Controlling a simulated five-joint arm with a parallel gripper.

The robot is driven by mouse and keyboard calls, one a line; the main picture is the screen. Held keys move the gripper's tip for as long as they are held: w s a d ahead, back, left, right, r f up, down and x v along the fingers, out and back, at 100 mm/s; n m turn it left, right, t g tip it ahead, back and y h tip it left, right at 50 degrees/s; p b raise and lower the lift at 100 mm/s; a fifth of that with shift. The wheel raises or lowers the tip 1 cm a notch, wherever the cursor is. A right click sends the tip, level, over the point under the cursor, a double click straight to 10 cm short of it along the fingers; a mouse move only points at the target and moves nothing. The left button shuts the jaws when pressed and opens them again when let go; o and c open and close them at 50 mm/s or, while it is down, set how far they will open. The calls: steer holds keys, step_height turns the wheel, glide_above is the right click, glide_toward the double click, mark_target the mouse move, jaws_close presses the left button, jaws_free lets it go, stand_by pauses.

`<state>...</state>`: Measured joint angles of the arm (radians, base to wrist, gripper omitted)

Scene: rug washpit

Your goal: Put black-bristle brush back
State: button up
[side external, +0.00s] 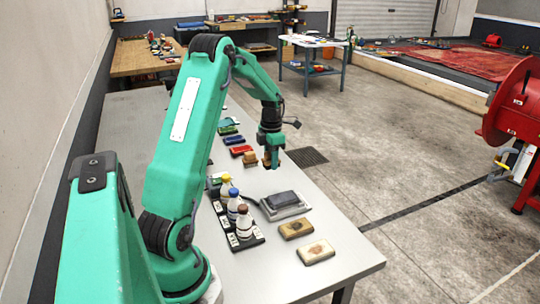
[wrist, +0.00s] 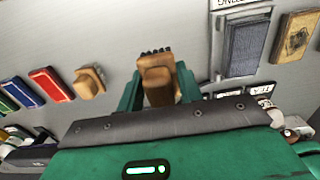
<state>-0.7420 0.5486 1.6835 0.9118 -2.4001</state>
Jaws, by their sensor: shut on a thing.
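A wooden brush with black bristles (wrist: 157,78) is held between the two green fingers of my gripper (wrist: 158,88) in the wrist view. The dark bristles show at its far end. In the side view my gripper (side external: 273,156) is over the right part of the grey bench, and a tan bit of the brush (side external: 266,160) shows at its fingers. How high it is above the bench I cannot tell. A second wooden piece (side external: 249,158) sits on the bench to its left; it also shows in the wrist view (wrist: 89,82).
Flat red (side external: 241,150), blue (side external: 233,140) and green (side external: 228,130) pieces lie in a row beyond. Nearer are a grey tray (side external: 299,213) with a dark pad, two tan blocks (side external: 297,229) (side external: 316,252) and a black rack (side external: 246,244) with bottles. The bench's right edge is close.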

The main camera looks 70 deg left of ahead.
glide_above(262, 178)
step_height(262, 178, down, 3)
steer(key=shift+a+f, duration=0.1)
steer(key=shift+a, duration=0.05)
steer(key=shift+f, duration=1.95)
steer(key=shift+f, duration=0.15)
steer(key=o, duration=1)
step_height(262, 178, up, 12)
steer(key=shift+r, duration=0.2)
